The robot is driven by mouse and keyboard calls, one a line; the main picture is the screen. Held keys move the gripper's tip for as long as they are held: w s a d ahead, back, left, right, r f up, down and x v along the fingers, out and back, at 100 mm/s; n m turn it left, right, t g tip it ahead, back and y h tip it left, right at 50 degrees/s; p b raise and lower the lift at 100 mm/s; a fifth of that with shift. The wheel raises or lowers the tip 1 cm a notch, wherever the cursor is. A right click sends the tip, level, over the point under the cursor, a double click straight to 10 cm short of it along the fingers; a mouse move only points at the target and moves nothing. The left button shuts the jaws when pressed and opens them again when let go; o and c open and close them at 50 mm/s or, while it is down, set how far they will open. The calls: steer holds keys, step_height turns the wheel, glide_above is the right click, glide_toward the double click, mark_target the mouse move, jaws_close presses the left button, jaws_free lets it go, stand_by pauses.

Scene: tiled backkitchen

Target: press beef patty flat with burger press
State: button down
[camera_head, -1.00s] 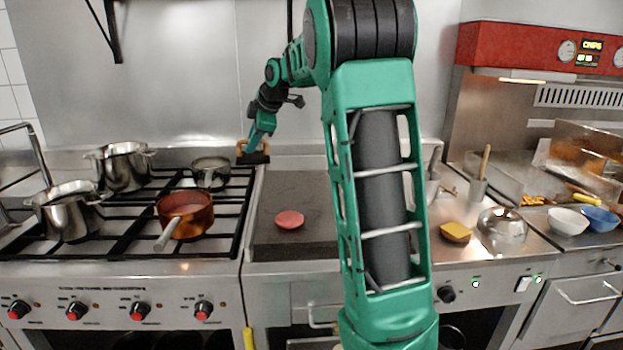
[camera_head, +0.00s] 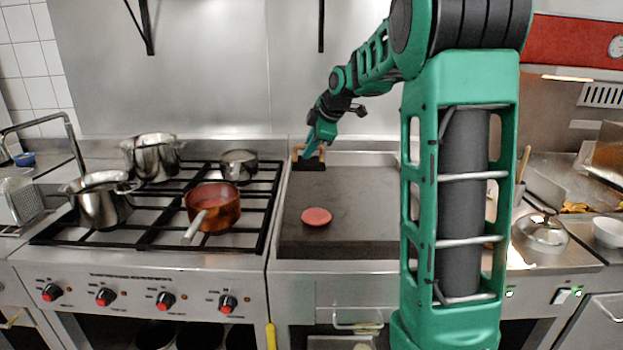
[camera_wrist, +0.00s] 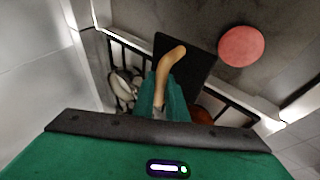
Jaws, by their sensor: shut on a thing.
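The beef patty (camera_head: 316,217) is a pink-red round disc lying on the dark griddle plate (camera_head: 355,190), left of its middle. It also shows in the wrist view (camera_wrist: 241,46), beside the press. The burger press (camera_head: 309,164) has a dark flat plate and a wooden handle, and is at the back left corner of the griddle. In the wrist view its black plate (camera_wrist: 190,66) and curved tan handle (camera_wrist: 170,58) show. My gripper (camera_head: 312,148) is shut on the handle. Whether the press touches the griddle is unclear. The press is apart from the patty.
A gas stove on the left holds a copper saucepan (camera_head: 212,206), two large steel pots (camera_head: 102,203) and a small pot (camera_head: 239,166). A metal dome (camera_head: 540,232) and a white bowl (camera_head: 607,232) stand at the right. The griddle around the patty is clear.

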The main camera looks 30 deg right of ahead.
steer(key=shift+s+a+f, duration=0.35)
steer(key=shift+s+f, duration=0.8)
steer(key=shift+f, duration=0.8)
steer(key=shift+s+a+f, duration=0.3)
steer(key=shift+s+f, duration=0.85)
steer(key=shift+f, duration=0.75)
steer(key=shift+s+a+f, duration=0.35)
steer(key=shift+s+f, duration=0.8)
steer(key=shift+f, duration=0.8)
steer(key=shift+s+f, duration=0.1)
steer(key=shift+f, duration=0.55)
steer(key=shift+r, duration=0.1)
step_height(320, 180, up, 7)
